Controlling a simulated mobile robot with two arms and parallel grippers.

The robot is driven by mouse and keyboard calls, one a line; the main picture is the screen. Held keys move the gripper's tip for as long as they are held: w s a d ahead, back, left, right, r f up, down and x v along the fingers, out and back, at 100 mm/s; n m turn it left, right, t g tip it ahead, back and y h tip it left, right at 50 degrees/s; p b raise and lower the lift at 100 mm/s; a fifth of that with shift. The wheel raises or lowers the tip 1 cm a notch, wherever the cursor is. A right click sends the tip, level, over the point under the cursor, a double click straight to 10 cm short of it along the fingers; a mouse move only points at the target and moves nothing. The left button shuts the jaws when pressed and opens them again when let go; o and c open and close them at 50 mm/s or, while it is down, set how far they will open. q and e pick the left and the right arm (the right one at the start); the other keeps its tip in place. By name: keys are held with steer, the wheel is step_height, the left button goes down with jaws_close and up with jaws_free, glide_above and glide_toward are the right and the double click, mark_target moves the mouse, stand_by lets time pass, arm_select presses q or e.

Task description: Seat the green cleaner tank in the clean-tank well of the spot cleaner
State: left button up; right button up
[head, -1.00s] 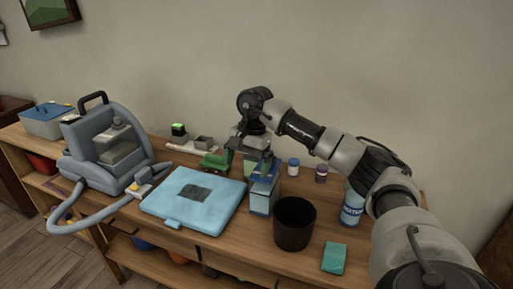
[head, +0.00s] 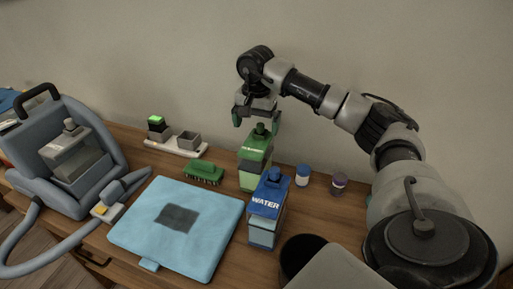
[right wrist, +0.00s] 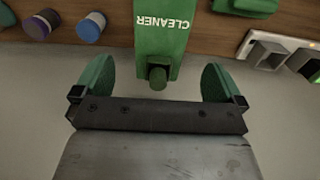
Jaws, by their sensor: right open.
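The green cleaner tank (head: 254,172) stands upright on the wooden bench, behind the blue-capped water tank (head: 264,212). My right gripper (head: 256,122) is open just above it, fingers pointing down around the height of its cap. In the right wrist view the green tank (right wrist: 161,30) lies between the open fingers (right wrist: 157,80), with gaps on both sides and no contact visible. The grey-blue spot cleaner (head: 38,178) stands at the left and bears a translucent grey tank (head: 76,160). I cannot make out an empty well in it. My left gripper is not in view.
A green brush (head: 204,172) and a tray with small blocks (head: 176,146) are left of the green tank. A white-and-blue jar (head: 303,175) and purple-capped jar (head: 338,184) are right. A black bin (head: 297,258) is near.

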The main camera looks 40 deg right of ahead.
mark_target(257, 142)
steer(key=f, duration=0.6)
steer(key=shift+w+d+f+p, duration=0.15)
steer(key=shift+d+f+p, duration=0.1)
steer(key=shift+f+p, duration=0.1)
steer(key=shift+c, duration=0.2)
steer(key=shift+r, duration=0.1)
steer(key=c, duration=1.6)
